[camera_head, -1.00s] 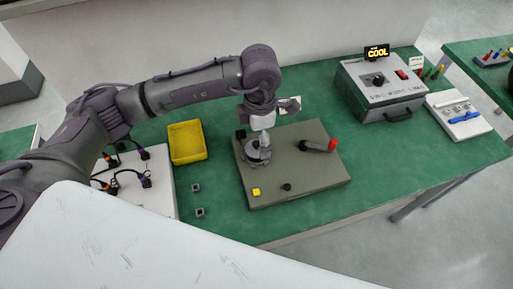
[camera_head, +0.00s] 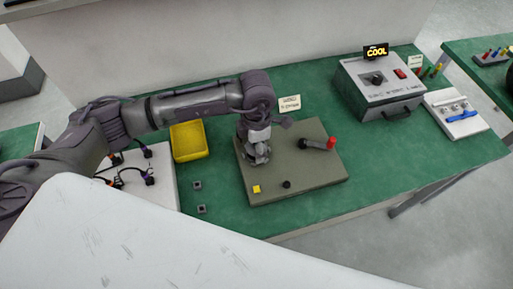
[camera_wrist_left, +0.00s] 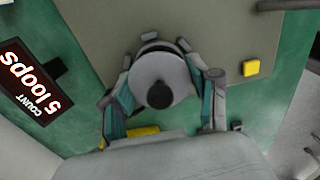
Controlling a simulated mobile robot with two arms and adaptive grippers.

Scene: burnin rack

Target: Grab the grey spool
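The grey spool (camera_wrist_left: 160,75), a round grey disc with a dark knob at its centre, sits on the olive-grey plate (camera_head: 308,183). In the left wrist view it lies between the two fingers of my left gripper (camera_wrist_left: 165,98). The fingers are apart, one on each side of the spool; I cannot tell whether they touch it. In the head view my left gripper (camera_head: 257,155) is down over the left part of the plate and mostly hides the spool. My right gripper is not in view.
The plate also bears a yellow button (camera_head: 256,189), a black knob (camera_head: 287,184) and a red-tipped crank handle (camera_head: 320,144). A yellow tray (camera_head: 188,141) stands to the left. A grey box (camera_head: 380,90) is at the right. A "5 loops" counter (camera_wrist_left: 32,85) shows in the wrist view.

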